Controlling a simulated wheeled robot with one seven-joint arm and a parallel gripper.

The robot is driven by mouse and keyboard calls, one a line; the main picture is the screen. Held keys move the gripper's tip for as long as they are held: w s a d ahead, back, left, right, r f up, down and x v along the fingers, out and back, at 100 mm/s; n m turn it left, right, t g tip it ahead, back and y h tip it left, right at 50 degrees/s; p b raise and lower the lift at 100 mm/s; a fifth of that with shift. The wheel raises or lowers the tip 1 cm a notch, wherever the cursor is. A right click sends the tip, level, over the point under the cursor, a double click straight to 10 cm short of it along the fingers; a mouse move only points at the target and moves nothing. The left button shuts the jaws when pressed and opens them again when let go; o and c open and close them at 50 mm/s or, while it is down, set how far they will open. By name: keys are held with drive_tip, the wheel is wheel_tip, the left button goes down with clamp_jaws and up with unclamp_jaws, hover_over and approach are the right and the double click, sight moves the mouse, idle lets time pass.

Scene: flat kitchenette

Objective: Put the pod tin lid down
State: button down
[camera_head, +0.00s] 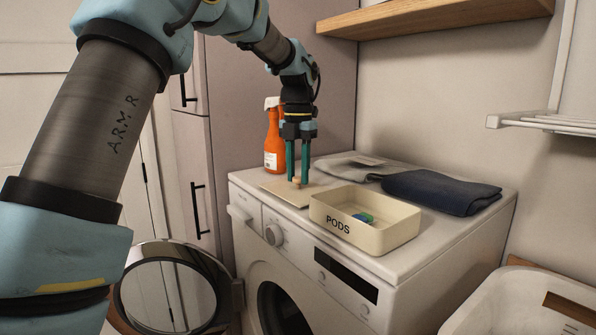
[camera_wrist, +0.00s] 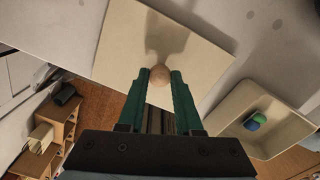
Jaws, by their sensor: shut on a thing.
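The pod tin lid (camera_head: 283,192) is a flat cream square with a round wooden knob (camera_wrist: 158,73). In the head view it lies level at the washing machine's top, left of the tin; I cannot tell whether it touches the surface. In the wrist view the lid (camera_wrist: 126,42) spreads out beyond the fingertips. My gripper (camera_head: 298,180) points down with its green fingers shut on the knob; it also shows in the wrist view (camera_wrist: 158,82). The open cream pod tin (camera_head: 383,240), marked PODS, holds a blue and green pod (camera_head: 363,217).
The washing machine (camera_head: 455,240) carries an orange spray bottle (camera_head: 273,140) behind the lid, and folded grey and dark blue cloths (camera_head: 440,192) behind the tin. Its round door (camera_head: 170,290) hangs open. A white basket (camera_head: 525,305) stands at the lower right. A wooden shelf (camera_head: 440,17) is above.

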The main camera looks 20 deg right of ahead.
sight(298, 176)
drive_tip(key=shift+f, duration=0.15)
drive_tip(key=c, duration=0.6)
unclamp_jaws()
wheel_tip(298, 176, up, 12)
drive_tip(key=b, duration=0.1)
drive_tip(key=w+a+f+m, duration=0.1)
drive_tip(key=a+f+m, duration=0.65)
drive_tip(key=a, duration=0.25)
drive_tip(key=w+a+f+m, duration=0.2)
drive_tip(key=a+f+m, duration=0.4)
drive_tip(key=a+f, duration=0.3)
drive_tip(key=s+a+f+m, duration=0.3)
drive_tip(key=s+a+m, duration=0.1)
drive_tip(key=a, duration=0.2)
drive_tip(key=s+a+f+m+t, duration=0.1)
drive_tip(key=s+a+f+m, duration=0.3)
drive_tip(key=s+a, duration=0.1)
drive_tip(key=s+a+f+m, duration=0.4)
drive_tip(key=s+a, duration=0.1)
drive_tip(key=a, duration=0.1)
drive_tip(key=shift+a+f+t, duration=0.15)
drive_tip(key=shift+a+t, duration=0.15)
drive_tip(key=shift+a, duration=0.05)
